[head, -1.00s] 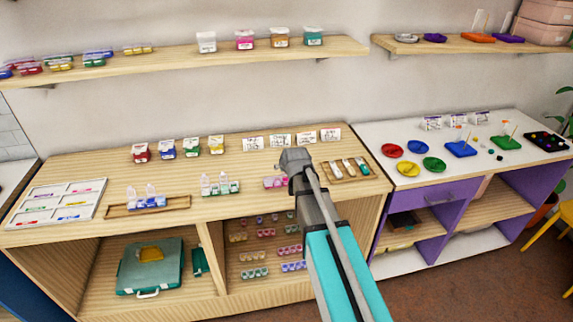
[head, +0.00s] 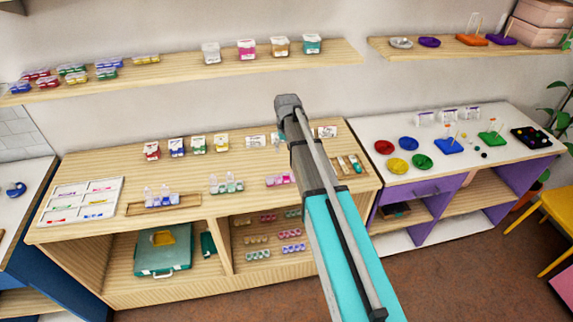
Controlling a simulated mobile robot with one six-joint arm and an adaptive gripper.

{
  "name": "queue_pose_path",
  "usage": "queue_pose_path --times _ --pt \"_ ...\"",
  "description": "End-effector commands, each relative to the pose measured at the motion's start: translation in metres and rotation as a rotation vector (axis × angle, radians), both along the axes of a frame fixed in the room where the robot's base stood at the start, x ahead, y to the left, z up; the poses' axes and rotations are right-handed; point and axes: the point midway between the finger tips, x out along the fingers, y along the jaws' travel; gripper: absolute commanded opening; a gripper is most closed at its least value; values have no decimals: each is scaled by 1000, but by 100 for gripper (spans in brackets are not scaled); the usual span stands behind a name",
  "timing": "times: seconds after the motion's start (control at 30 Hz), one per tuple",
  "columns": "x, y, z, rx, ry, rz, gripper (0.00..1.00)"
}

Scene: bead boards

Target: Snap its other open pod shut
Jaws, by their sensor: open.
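Pod strips stand on the wooden worktop. A blue strip (head: 163,200) in a wooden tray has two clear lids standing up. A green strip (head: 227,186) to its right also has clear lids raised. A pink strip (head: 280,180) lies further right, close to my arm, and its lids look low. I cannot tell which strip the task means. My gripper (head: 288,103) is at the end of my raised arm, in front of the wall above the worktop's back edge in the picture. It appears clear of the strips. Its fingertips are too small to make out.
A white sectioned tray (head: 56,211) lies at the worktop's left. Small labelled packs (head: 198,144) and cards line the back. A wooden tray (head: 360,166) sits partly behind my arm. Shelves run above. A white table (head: 474,166) with coloured dishes stands right.

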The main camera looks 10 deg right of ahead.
Motion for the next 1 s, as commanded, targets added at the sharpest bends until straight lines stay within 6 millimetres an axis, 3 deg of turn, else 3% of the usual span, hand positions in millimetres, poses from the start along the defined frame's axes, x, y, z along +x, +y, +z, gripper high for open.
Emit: queue_pose_path --times 0.1,0.57,1.0 --pt "-1 0 12 -1 41 -1 78" --pt "-3 0 12 -1 58 -1 78" --pt "-2 0 -5 -1 57 -1 78"
